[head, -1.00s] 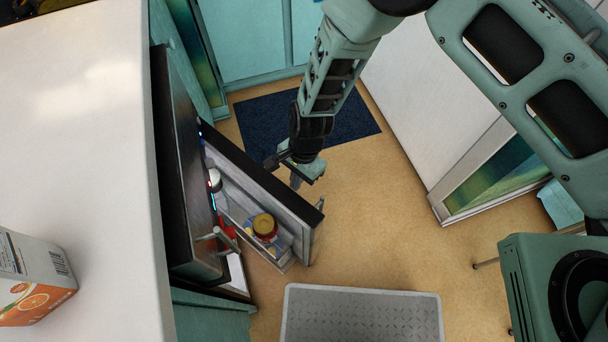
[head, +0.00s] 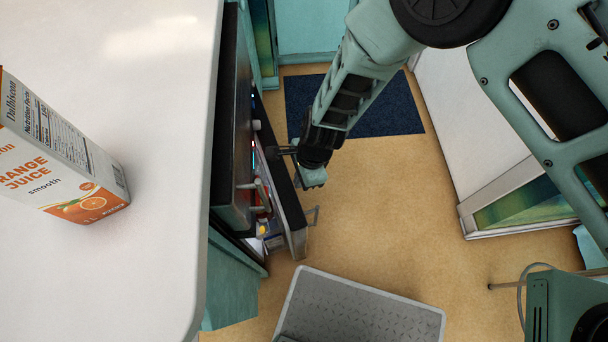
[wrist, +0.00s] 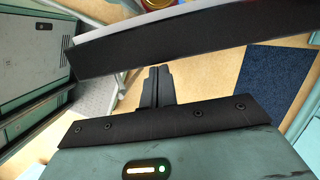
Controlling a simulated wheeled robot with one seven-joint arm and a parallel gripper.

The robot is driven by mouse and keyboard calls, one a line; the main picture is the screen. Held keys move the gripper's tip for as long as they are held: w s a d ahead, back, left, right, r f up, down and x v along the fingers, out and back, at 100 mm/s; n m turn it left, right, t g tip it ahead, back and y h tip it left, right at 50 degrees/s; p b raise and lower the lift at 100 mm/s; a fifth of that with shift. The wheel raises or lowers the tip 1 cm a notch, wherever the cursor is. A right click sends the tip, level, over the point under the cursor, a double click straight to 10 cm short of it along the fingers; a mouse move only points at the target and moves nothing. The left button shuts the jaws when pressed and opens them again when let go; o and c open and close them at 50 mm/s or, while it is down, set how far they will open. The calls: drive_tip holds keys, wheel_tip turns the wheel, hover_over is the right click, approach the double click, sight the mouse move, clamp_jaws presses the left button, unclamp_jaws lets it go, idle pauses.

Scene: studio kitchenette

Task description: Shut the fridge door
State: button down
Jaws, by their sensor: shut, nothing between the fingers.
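The fridge door (head: 288,200) stands partly open at a narrow angle, left of centre in the head view. Small items show in the gap between door and fridge (head: 231,130). My gripper (head: 283,151) is shut and empty, at the outer side of the door near its top edge. In the wrist view the closed fingers (wrist: 156,86) point at the door's dark edge (wrist: 190,42); whether they touch it I cannot tell.
A white counter (head: 150,260) with an orange juice carton (head: 62,150) fills the left. A grey step or mat (head: 360,310) lies at the bottom. A dark blue rug (head: 390,115) lies beyond my gripper. The tan floor right of the door is clear.

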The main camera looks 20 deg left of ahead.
idle(0.4)
drive_tip(key=w+d+r, duration=0.4)
drive_tip(key=d+r, duration=0.1)
drive_tip(key=r, duration=0.4)
drive_tip(key=w+d+f+g+y+b, duration=0.2)
drive_tip(key=d+f+g+y+b, duration=0.3)
drive_tip(key=b, duration=0.8)
drive_tip(key=s+a+f+t+b, duration=0.1)
drive_tip(key=s+a+f, duration=0.5)
drive_tip(key=s+a, duration=0.1)
drive_tip(key=shift+a+f, duration=0.25)
drive_tip(key=shift+a, duration=0.05)
